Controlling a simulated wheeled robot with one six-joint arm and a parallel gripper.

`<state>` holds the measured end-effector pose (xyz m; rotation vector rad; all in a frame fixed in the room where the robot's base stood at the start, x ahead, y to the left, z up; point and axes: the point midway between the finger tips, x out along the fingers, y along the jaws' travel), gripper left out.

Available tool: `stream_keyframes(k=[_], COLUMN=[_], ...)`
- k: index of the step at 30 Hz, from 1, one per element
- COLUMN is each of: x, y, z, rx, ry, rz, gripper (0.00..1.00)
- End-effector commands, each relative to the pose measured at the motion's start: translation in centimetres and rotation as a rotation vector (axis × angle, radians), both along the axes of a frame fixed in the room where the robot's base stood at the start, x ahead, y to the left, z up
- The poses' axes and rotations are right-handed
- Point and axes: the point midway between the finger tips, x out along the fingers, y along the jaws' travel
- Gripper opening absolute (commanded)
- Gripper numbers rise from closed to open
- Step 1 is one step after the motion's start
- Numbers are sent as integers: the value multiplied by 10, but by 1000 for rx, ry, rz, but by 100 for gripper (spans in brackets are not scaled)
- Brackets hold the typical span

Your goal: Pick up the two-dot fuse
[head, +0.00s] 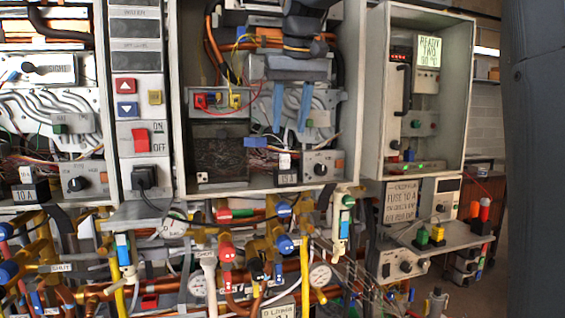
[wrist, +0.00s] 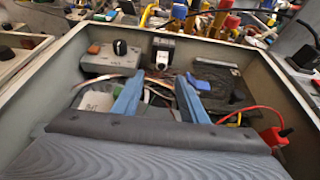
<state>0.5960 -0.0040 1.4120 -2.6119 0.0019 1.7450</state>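I cannot make out a fuse with two dots for certain in either view. A white block (head: 283,160) stands at a black holder (head: 287,178) marked 15 A, on the bottom edge of the middle cabinet. The wrist view shows a white piece (wrist: 162,60) in a black holder (wrist: 163,44) beyond my fingers; any dots are too small to read. My gripper (head: 289,129) has two blue fingers, apart and with nothing held between them, inside the middle cabinet. In the wrist view my gripper (wrist: 158,86) points at the loose wires, short of the white piece.
A grey box with a black knob (head: 322,165) sits right of the 15 A holder. A blue block (head: 257,142) lies near my left finger. The cabinet's side wall (head: 352,90) bounds the right. Pipes and valves (head: 290,245) crowd below. Another holder (head: 27,193) reads 10 A.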

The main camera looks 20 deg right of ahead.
Motion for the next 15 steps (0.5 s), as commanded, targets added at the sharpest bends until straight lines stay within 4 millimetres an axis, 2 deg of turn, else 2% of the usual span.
stream_keyframes(k=[10, 15], x=[11, 19], y=[4, 3], z=[-32, -56], rx=[0, 0], ry=[4, 5], rz=[5, 3], gripper=[39, 39])
